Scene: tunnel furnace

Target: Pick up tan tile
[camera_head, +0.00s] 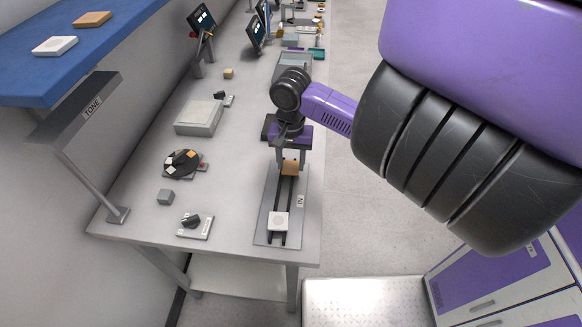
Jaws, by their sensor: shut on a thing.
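The tan tile (290,168) is a small orange-brown block in the head view. It is at the far part of a grey slotted track plate (265,225) on the table. My gripper (291,160) points down from above and is shut on the tan tile. Whether the tile touches the track or is raised a little above it, I cannot tell. Another tan tile (92,19) lies on the blue shelf at the upper left.
A white tile (279,222) sits on the near end of the track. A white tile (54,46) also lies on the blue shelf (120,12). A round black dial with coloured patches (183,163), a grey box (199,117), a small grey cube (166,197) and a knob plate (195,226) stand left of the track.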

